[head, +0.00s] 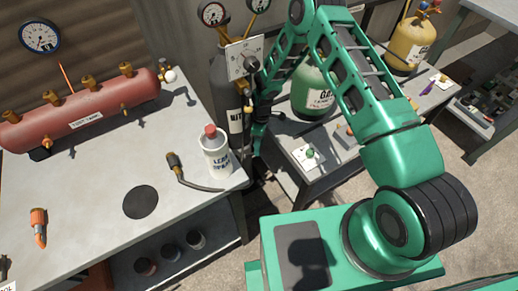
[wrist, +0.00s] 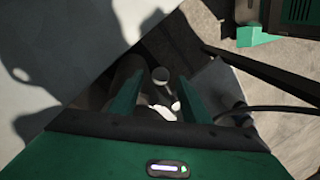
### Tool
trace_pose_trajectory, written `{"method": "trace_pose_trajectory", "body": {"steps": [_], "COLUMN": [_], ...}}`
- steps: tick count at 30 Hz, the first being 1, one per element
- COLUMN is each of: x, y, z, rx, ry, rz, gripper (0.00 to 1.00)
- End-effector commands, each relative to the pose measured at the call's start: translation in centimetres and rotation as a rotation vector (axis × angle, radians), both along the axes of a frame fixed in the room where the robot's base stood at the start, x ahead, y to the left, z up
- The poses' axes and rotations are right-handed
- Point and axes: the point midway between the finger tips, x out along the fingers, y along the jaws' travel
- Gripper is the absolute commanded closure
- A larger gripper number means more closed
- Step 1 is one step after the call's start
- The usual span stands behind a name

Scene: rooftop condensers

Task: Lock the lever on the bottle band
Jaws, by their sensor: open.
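The dark bottle (head: 234,118), with a partly visible white label, stands in the gap beside the left bench. Its band and lever are not clearly seen in the head view, where my arm covers that side. My gripper (wrist: 161,77) is open and points down into the dark gap. In the wrist view, a round-ended grey piece (wrist: 160,74), perhaps the lever, shows between the two green fingers. I cannot tell whether they touch it. A bright white patch shows just below it. In the head view my gripper (head: 261,122) is beside the bottle, partly hidden.
The left bench (head: 100,190) carries a red tank (head: 82,108), a white spray bottle (head: 215,152) and a torch-like tool with a hose (head: 180,170). A panel (head: 245,58) and gauges stand above the bottle. A green gas cylinder (head: 314,92) stands behind my arm.

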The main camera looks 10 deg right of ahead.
Motion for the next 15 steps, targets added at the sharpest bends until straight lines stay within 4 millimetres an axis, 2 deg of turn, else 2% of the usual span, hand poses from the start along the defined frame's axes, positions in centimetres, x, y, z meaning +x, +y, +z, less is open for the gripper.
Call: {"method": "trace_pose_trajectory", "body": {"steps": [3, 9, 15], "x": [0.5, 1.1, 1.5], "y": [-0.2, -0.5, -0.7], "z": [2.4, 5.9, 7.8], "rx": [0.0, -0.001, -0.002], "ry": [-0.002, -0.001, 0.0], "rz": [0.0, -0.001, -0.002], "gripper": [0.57, 0.57, 0.57]}}
